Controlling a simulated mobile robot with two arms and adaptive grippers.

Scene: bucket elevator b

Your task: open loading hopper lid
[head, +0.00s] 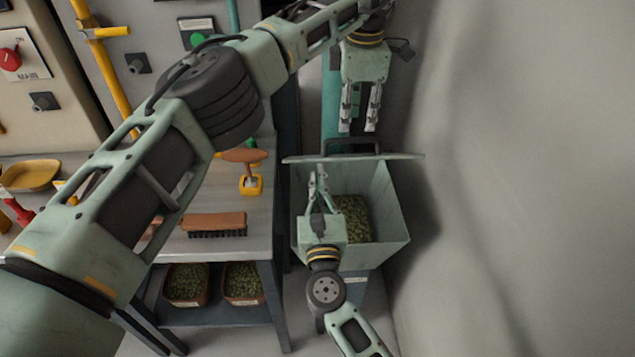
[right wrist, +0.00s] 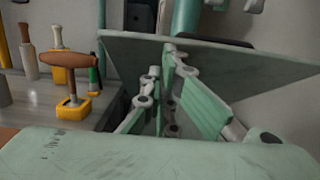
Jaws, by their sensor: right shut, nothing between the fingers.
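The loading hopper (head: 391,215) is a pale green bin with green pellets (head: 353,218) inside. Its lid (head: 400,157) is raised and seen nearly edge-on at the far side of the opening. The lid also spans the right wrist view (right wrist: 250,68). A dark handle (head: 350,142) shows beyond the lid. My right gripper (head: 319,172) is over the hopper's left part, shut and empty, its tips close to the lid's inner face. I cannot tell if they touch. My left gripper (head: 359,128) hangs fingers down beyond the lid, with its fingers apart and empty.
A workbench (head: 262,235) stands left of the hopper, with a brush (head: 213,223) and a wooden-handled tool on a yellow holder (head: 251,185). Crates of pellets (head: 243,282) sit on its lower shelf. A grey wall (head: 540,200) is close on the right.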

